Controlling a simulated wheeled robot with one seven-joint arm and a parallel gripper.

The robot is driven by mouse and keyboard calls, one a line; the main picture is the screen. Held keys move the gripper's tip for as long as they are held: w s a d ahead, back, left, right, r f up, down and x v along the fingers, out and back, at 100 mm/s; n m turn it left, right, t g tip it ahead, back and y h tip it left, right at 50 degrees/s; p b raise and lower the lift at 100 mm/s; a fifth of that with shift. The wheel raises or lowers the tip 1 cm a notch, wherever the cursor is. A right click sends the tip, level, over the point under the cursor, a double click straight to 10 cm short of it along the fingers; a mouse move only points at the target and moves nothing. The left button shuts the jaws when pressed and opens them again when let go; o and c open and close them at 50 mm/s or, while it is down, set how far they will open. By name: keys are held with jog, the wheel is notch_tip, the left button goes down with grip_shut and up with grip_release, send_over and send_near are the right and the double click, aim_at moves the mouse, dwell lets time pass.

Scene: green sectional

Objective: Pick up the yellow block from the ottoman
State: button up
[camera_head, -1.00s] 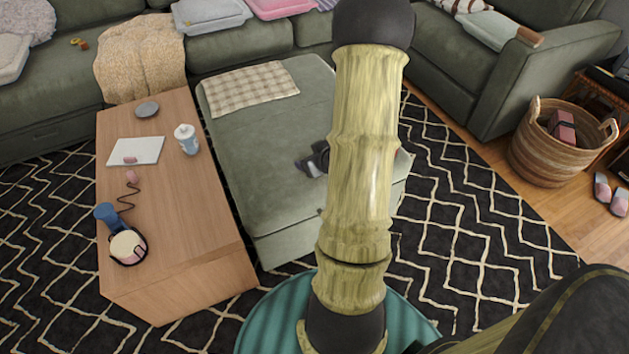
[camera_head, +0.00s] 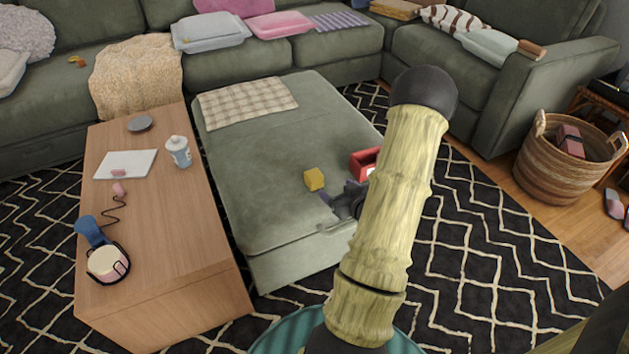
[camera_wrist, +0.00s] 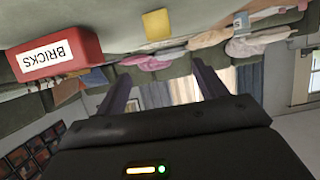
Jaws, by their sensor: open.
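The yellow block (camera_head: 314,179) lies on the green ottoman (camera_head: 262,150), near the middle of its top. In the wrist view the yellow block (camera_wrist: 157,24) shows at the top, above and beyond the fingers. My gripper (camera_head: 328,207) is low over the ottoman, just to the near right of the block, partly hidden behind my arm. In the wrist view the two dark fingers of my gripper (camera_wrist: 162,82) stand wide apart with nothing between them. The gripper is apart from the block.
A red box (camera_head: 364,160) labelled BRICKS stands on the ottoman right of the block, partly hidden by my arm. A checked cloth (camera_head: 247,102) lies at the ottoman's far end. A wooden table (camera_head: 165,215) stands close on the left. A wicker basket (camera_head: 550,172) stands at right.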

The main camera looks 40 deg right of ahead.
aim_at(314, 174)
jog(key=b+x, duration=0.3)
jog(key=x, duration=0.8)
jog(key=shift+w+f, duration=0.1)
jog(key=b+x, duration=0.2)
jog(key=x, duration=0.3)
jog(key=shift+f, duration=0.25)
jog(key=c, duration=1.1)
